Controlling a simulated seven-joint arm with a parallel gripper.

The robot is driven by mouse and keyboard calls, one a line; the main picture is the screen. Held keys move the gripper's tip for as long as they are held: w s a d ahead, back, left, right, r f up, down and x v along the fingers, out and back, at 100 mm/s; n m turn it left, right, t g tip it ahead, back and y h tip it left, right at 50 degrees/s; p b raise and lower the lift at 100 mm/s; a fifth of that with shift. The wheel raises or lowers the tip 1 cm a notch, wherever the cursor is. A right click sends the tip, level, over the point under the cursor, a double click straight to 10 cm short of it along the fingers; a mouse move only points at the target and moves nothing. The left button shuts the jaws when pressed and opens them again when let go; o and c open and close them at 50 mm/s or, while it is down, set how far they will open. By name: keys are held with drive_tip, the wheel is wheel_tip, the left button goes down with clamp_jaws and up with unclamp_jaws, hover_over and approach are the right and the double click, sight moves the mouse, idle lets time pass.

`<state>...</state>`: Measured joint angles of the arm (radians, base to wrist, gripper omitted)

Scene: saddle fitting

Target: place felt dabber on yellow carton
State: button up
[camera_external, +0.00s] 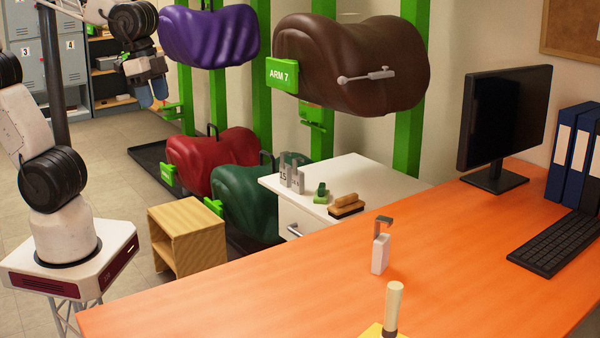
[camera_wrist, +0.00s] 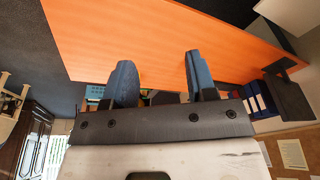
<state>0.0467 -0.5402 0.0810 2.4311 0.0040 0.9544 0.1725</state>
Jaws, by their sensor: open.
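A cylinder with a cream upper part and a dark grey lower part, which looks like the felt dabber (camera_external: 393,305), stands upright at the bottom edge of the external view. A flat yellow thing, likely the yellow carton (camera_external: 372,331), shows beside its foot and is mostly cut off by the frame. I cannot tell whether the dabber stands on it or in front of it. My gripper (camera_external: 153,97) is raised at the upper left, far from both. In the wrist view its two blue fingers (camera_wrist: 160,82) are apart with nothing between them.
The orange desk (camera_external: 260,305) holds a white bottle with a grey hooked top (camera_external: 380,253), a monitor (camera_external: 503,122), a keyboard (camera_external: 553,242) and blue binders (camera_external: 567,150). Behind it, a white cabinet (camera_external: 370,178) carries a brush (camera_external: 346,206) and a small green object (camera_external: 321,193). Saddles hang on green posts.

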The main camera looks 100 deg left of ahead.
drive_tip(key=s+a+f+n, duration=0.1)
drive_tip(key=s+f+n, duration=0.1)
drive_tip(key=s, duration=0.3)
drive_tip(key=shift+s+f, duration=0.3)
drive_tip(key=shift+f, duration=0.1)
drive_tip(key=shift+a, duration=0.1)
idle(0.8)
